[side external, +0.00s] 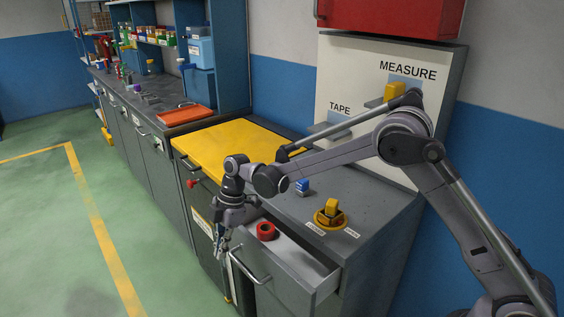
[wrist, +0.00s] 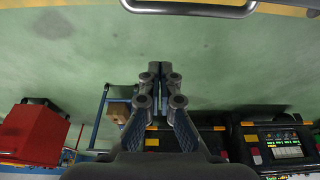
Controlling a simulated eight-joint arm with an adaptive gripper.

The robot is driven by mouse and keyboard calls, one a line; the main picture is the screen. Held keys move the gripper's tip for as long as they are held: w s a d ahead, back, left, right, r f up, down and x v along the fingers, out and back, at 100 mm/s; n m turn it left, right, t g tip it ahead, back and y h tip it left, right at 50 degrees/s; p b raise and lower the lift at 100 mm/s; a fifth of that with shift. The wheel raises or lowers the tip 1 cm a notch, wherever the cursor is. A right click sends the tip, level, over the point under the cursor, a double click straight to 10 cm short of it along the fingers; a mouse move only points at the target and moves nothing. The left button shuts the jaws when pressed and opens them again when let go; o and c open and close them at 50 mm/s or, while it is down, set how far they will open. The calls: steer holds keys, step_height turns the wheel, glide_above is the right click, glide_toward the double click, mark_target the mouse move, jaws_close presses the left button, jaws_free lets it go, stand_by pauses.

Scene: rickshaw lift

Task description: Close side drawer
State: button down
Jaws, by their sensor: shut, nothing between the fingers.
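The side drawer (side external: 283,279) is grey with a metal bar handle (side external: 249,267) and stands pulled out from the cabinet at the bottom of the side external view. A red ring-shaped roll (side external: 266,231) lies inside it. My gripper (side external: 226,247) points down at the front left of the drawer, close to the left end of its handle; I cannot tell whether it touches. In the wrist view my gripper (wrist: 161,70) is shut and empty. A metal bar handle (wrist: 190,8) crosses the top edge of that view, apart from the fingertips there.
A blue object (side external: 302,187) and a yellow piece on a round base (side external: 330,214) stand on the grey cabinet top. A yellow worktop (side external: 240,145) lies behind. The green floor (side external: 150,230) is clear left of the cabinets. A red box (wrist: 35,133) shows in the wrist view.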

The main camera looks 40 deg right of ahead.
mark_target(243, 253)
steer(key=d+r+h, duration=0.3)
steer(key=r+h, duration=0.1)
steer(key=h, duration=0.2)
steer(key=x, duration=0.9)
steer(key=shift+s+d+f, duration=0.25)
steer(key=shift+s+d, duration=0.05)
steer(key=shift+d, duration=0.15)
steer(key=d, duration=1.1)
steer(key=shift+d, duration=0.4)
